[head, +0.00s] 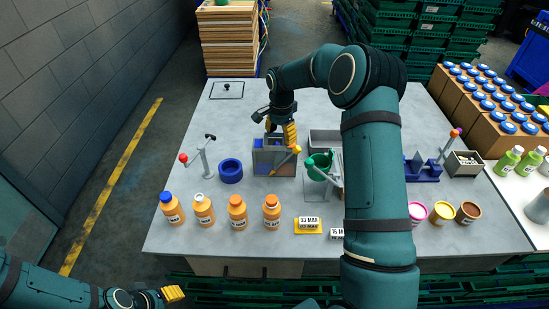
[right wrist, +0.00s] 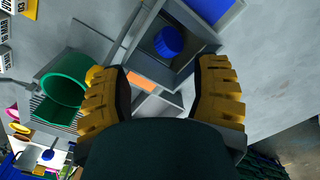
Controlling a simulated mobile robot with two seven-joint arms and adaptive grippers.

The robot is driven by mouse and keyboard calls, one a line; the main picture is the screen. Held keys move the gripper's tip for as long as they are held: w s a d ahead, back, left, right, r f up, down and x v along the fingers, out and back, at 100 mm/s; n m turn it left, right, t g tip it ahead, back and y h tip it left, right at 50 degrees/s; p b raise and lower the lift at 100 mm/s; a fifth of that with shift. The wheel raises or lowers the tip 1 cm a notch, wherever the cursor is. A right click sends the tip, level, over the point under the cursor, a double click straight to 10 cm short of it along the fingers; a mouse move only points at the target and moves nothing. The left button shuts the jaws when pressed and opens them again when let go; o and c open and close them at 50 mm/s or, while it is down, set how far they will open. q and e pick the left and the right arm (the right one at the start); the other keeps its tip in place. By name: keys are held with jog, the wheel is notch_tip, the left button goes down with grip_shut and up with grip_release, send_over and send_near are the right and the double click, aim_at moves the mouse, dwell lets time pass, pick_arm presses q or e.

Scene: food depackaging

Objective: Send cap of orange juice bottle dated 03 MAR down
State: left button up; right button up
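Several orange juice bottles stand upright in a row at the front left. The leftmost bottle (head: 173,212) has a blue cap. The second bottle (head: 204,212) shows a pale, uncapped mouth. The third (head: 238,214) and fourth (head: 271,213) have orange caps. Their dates are too small to read. My right gripper (head: 280,133) points down over a grey divided box (head: 273,160). In the right wrist view its fingers (right wrist: 160,72) are apart with nothing between them. A blue cap (right wrist: 168,41) lies in a compartment of the box beyond the fingertips. My left gripper (head: 173,293) is at the bottom left, off the table.
A yellow sign (head: 308,225) reads 03 MAR. A blue ring (head: 231,170) and a lever stand (head: 203,153) are left of the box. A green cup (head: 319,165) in a grey stand is close on its right. Small open pots (head: 442,212) are at the front right. The table's back left is mostly clear.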

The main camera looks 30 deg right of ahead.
jog(key=shift+r, duration=0.1)
notch_tip(320, 180, up, 12)
dwell(0.7)
dwell(0.3)
